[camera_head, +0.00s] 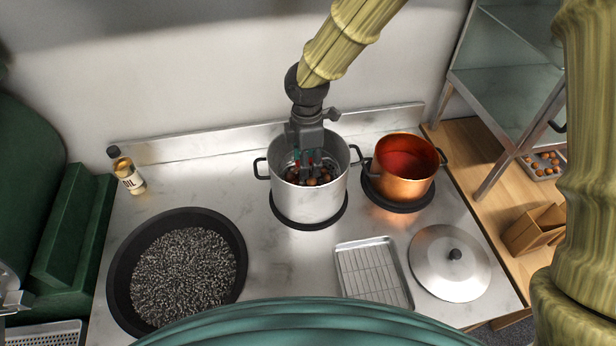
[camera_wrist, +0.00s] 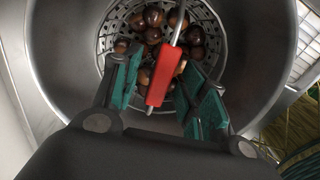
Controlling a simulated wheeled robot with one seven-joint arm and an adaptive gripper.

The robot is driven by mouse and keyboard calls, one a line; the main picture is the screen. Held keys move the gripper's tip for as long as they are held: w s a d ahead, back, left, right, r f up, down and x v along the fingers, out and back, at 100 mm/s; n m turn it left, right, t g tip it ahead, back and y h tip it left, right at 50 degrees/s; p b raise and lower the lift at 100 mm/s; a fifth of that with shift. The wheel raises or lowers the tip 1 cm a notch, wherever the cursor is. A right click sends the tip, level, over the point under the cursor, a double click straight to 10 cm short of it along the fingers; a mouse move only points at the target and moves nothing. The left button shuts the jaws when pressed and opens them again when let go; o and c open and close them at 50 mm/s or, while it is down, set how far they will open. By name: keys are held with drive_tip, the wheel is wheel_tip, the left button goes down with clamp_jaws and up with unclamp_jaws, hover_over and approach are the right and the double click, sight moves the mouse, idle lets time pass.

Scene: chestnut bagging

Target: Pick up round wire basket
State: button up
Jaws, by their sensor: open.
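The round basket (camera_wrist: 112,35) shows in the wrist view as a perforated metal bowl inside the steel pot (camera_head: 322,203). It holds several brown chestnuts (camera_wrist: 137,21). A thin metal rod with a red grip (camera_wrist: 163,76) rises from the basket toward me. My gripper (camera_head: 310,166) points down into the pot's mouth. In the wrist view its teal-padded fingers (camera_wrist: 165,92) are open, one on each side of the red grip, with gaps showing. In the head view the gripper and the pot wall hide most of the basket.
A copper pot (camera_head: 402,184) stands close to the right of the steel pot. A black pan of dark gravel (camera_head: 120,262), a wire-rack tray (camera_head: 343,262) and a lid (camera_head: 430,270) lie in front. A bottle (camera_head: 130,177) stands at left. The counter between bottle and pot is clear.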

drive_tip(key=shift+c, duration=0.2)
clamp_jaws()
